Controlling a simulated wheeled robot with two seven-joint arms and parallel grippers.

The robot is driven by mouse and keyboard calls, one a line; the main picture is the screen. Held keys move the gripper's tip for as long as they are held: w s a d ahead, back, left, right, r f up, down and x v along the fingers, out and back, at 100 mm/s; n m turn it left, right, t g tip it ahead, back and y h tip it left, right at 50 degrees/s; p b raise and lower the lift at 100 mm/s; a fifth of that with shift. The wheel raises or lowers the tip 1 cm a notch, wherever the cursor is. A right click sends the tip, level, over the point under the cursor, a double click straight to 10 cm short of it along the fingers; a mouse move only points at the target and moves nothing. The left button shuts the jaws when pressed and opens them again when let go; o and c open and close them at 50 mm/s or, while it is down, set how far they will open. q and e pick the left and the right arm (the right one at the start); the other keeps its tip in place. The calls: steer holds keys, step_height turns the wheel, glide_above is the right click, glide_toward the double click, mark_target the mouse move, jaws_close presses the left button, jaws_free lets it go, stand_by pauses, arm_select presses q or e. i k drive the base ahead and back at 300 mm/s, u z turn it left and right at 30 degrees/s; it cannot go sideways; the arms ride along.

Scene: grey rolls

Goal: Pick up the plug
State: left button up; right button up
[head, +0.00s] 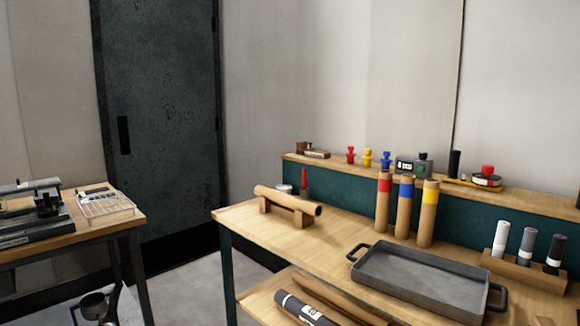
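Small knobbed pieces that look like plugs stand upright on the raised back shelf: a red plug (350,155), a yellow plug (367,158) and a blue plug (386,160). Another red knobbed piece (487,171) sits on a dark round object farther right on the shelf. I cannot tell which one the task means. Neither of my grippers shows in the head view.
The wooden bench (340,235) holds a grey tray (420,281), three colour-banded tubes (404,215), a tube on a cradle (287,201) and a rack (525,272) of small cylinders. Another table (80,232) is left.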

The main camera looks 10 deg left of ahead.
mark_target(367, 158)
steer(key=u, duration=2.9)
steer(key=i, duration=0.15)
steer(key=z, duration=1.5)
steer(key=i, duration=0.9)
steer(key=z, duration=0.3)
